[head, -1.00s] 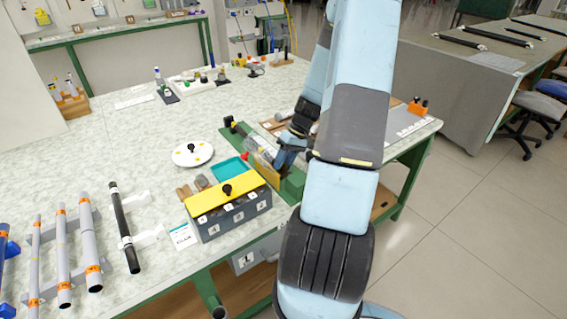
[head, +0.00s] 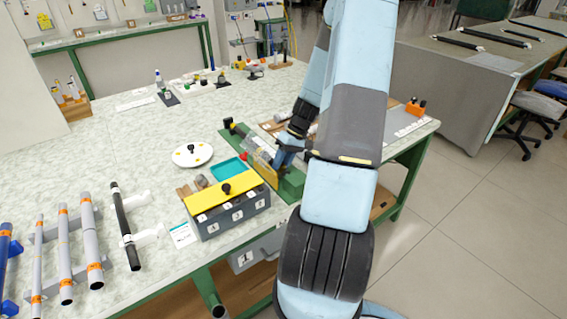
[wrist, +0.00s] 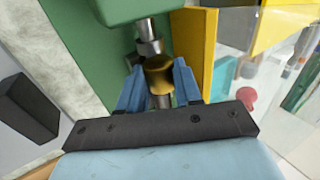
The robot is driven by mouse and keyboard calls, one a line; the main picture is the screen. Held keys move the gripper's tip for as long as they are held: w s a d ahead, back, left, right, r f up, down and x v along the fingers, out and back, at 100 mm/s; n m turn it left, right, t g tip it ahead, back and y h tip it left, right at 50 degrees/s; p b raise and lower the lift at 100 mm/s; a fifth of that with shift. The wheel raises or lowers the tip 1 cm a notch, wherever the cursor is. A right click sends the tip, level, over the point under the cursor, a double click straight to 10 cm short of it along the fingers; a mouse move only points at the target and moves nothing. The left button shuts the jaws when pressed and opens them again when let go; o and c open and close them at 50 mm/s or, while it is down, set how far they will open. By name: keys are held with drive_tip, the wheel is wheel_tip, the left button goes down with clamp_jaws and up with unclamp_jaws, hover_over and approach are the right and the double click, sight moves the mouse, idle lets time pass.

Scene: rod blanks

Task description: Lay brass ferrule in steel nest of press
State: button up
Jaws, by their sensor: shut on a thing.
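My gripper (wrist: 158,90) is shut on the brass ferrule (wrist: 158,70), a short gold-coloured piece between its two blue fingers in the wrist view. Beyond the ferrule is a steel cylinder of the press (wrist: 150,38), under the press's green body (wrist: 130,10). A further steel part shows below the ferrule, between the fingers. I cannot tell whether the ferrule touches either part. In the head view the gripper (head: 285,158) is at the green press base (head: 290,186), and my arm hides much of it. The ferrule is hidden there.
A yellow plate (wrist: 195,45) and a clear guard (wrist: 290,25) stand right of the fingers. A grey box with a yellow lid (head: 232,213) is in front of the press. A white disc (head: 193,155) and teal tray (head: 228,171) lie to the left.

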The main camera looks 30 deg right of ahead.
drive_tip(key=shift+s+a+f, duration=0.1)
drive_tip(key=shift+s+f, duration=0.4)
drive_tip(key=shift+f, duration=0.2)
drive_tip(key=o, duration=0.8)
drive_tip(key=shift+w+d+r, duration=0.65)
drive_tip(key=shift+d+r, duration=0.1)
drive_tip(key=shift+r, duration=0.1)
drive_tip(key=shift+o, duration=0.3)
drive_tip(key=v, duration=1.3)
drive_tip(key=shift+a+r, duration=0.15)
drive_tip(key=shift+a, duration=0.25)
